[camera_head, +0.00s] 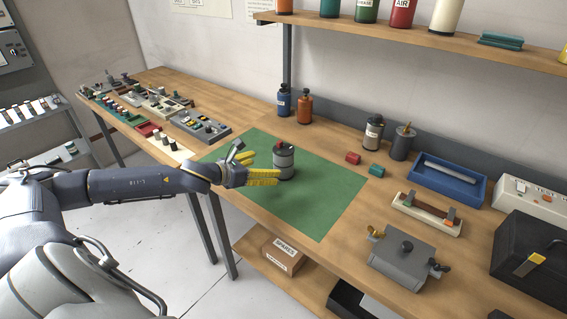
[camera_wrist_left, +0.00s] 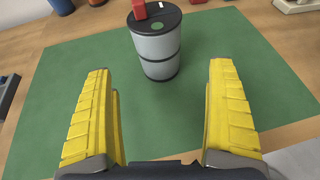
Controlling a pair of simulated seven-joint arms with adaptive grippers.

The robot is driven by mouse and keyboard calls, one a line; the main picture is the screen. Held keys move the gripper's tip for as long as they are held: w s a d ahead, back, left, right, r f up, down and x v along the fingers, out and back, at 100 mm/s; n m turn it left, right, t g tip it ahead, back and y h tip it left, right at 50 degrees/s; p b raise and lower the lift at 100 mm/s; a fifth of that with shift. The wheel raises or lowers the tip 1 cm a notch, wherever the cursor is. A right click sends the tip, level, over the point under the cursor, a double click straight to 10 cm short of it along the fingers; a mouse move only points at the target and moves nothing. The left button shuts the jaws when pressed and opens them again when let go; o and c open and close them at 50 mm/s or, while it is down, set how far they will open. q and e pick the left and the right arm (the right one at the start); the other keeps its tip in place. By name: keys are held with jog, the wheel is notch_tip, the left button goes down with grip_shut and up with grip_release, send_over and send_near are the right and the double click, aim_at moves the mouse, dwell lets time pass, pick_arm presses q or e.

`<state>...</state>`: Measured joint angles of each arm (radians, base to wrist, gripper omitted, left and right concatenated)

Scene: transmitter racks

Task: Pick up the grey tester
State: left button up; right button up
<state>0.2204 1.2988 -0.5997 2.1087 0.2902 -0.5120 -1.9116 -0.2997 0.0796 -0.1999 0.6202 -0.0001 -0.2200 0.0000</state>
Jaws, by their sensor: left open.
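The grey tester (camera_head: 284,163) is a grey cylinder with black bands, standing upright on a green mat (camera_head: 325,202). In the left wrist view the tester (camera_wrist_left: 158,48) shows a black top with a red block and a green button. My left gripper (camera_head: 264,170) reaches in from the left, low over the mat and close beside the tester. Its yellow fingers are open and empty. In the left wrist view the tester stands ahead of the fingertips, roughly centred between them. My right gripper is not in view.
Control panels (camera_head: 199,126) lie to the left. A grey box with clamps (camera_head: 403,262) sits to the right. The mat around the tester is clear.

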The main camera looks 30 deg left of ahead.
aim_at(283, 160)
pick_arm(q)
jog(key=shift+x, duration=4.9)
jog(key=shift+a, duration=0.2)
jog(key=shift+r, duration=0.1)
jog(key=c, duration=1.5)
jog(key=shift+r, duration=0.15)
jog(key=shift+c, duration=0.2)
notch_tip(283, 160, up, 20)
jog(key=shift+f, duration=0.2)
jog(key=shift+f, duration=9.35)
